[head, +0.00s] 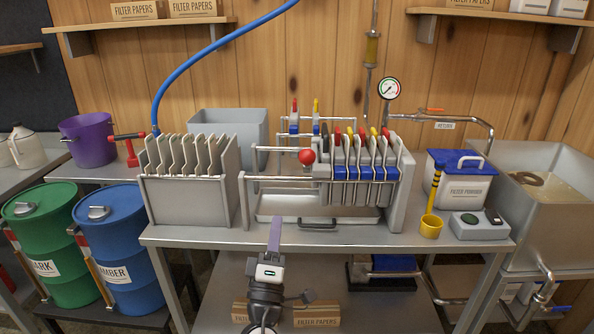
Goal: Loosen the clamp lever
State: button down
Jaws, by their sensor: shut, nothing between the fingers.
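The filter press (395,190) stands on the steel bench, with several plates bunched at its right side. A red ball knob (307,156), which looks like the end of the clamp lever, sits left of the plates above the front rail. The lever's arm is hard to make out. My gripper (275,221) is shut and empty, its purple fingers pointing up and away at the bench's front edge. It is below and left of the red knob, apart from it in the picture.
A drip tray (270,207) lies under the press. A rack of pale plates (185,198) stands at left, with a red-handled tool (129,148) beside it.

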jog(key=d+f+h, duration=0.1)
jog(key=w+d+f+h, duration=0.1)
jog(key=shift+d+f+g, duration=0.1)
jog(key=shift+d+g, duration=0.2)
jog(key=shift+d, duration=0.1)
jog(key=shift+w, duration=0.1)
jog(key=p, duration=0.7)
send_near(305, 164)
jog(key=x, duration=0.5)
jog(key=shift+w+r, duration=0.25)
jog(key=shift+r, duration=0.05)
jog(key=shift+w+d+r, duration=0.15)
jog(key=shift+w, duration=0.4)
jog(key=shift+r, duration=0.1)
